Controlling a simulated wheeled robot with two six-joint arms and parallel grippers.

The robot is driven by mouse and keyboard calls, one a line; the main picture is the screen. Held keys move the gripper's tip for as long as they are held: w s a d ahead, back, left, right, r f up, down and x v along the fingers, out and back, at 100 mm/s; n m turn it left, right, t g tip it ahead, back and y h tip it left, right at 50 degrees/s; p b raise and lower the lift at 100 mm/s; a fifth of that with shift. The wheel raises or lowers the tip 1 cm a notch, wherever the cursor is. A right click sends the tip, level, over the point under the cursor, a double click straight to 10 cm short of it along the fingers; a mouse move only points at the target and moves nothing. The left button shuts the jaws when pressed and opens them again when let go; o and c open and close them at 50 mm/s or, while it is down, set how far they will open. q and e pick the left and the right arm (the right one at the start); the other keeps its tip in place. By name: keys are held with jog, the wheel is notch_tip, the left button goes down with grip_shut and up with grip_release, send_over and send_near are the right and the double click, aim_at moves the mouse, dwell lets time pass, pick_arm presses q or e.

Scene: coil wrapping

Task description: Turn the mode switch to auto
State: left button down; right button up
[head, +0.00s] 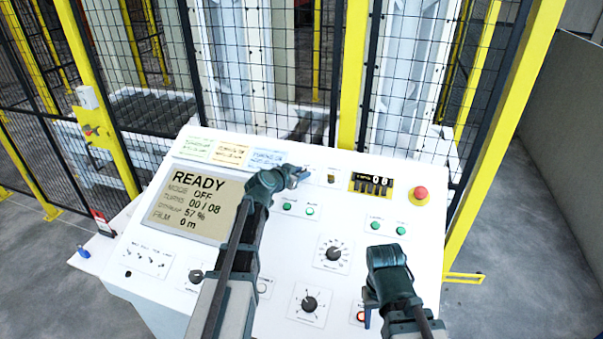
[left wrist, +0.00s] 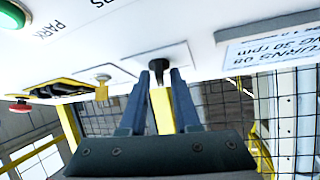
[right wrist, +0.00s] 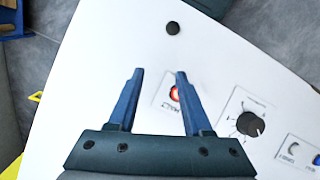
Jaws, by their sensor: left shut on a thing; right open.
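The mode switch, a black knob on a pale plate (left wrist: 135,62), shows between the fingertips of my left gripper (left wrist: 160,76) in the left wrist view. The fingers are shut on the knob; its label and pointing direction cannot be read. In the head view my left gripper (head: 299,174) is at the upper middle of the white control panel (head: 270,235) and hides the knob. The screen (head: 192,206) reads READY and MODE OFF. My right gripper (head: 370,300) is open and empty over the lower right of the panel; its spread fingers show in the right wrist view (right wrist: 160,74).
Dials (head: 333,254), green buttons (head: 375,226) and a red button (right wrist: 175,93) near my right fingers are also on the panel. A yellow-post mesh fence (head: 353,75) stands behind.

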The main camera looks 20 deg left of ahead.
pick_arm(q)
jog(key=m+h, duration=0.1)
jog(key=m+g+h, duration=0.1)
jog(key=m, duration=0.1)
jog(key=shift+w+a+r+m+h+p, duration=0.1)
jog(key=shift+w+a+m+h+p, duration=0.1)
jog(key=shift+m+h+p, duration=0.15)
pick_arm(e)
jog(key=shift+r, duration=0.5)
pick_arm(q)
jog(key=shift+m+g+h+p, duration=0.5)
jog(key=shift+m+g, duration=0.4)
jog(key=shift+m, duration=0.35)
pick_arm(e)
jog(key=shift+r, duration=0.3)
pick_arm(q)
jog(key=shift+s, duration=0.1)
jog(key=c, duration=0.9)
grip_release()
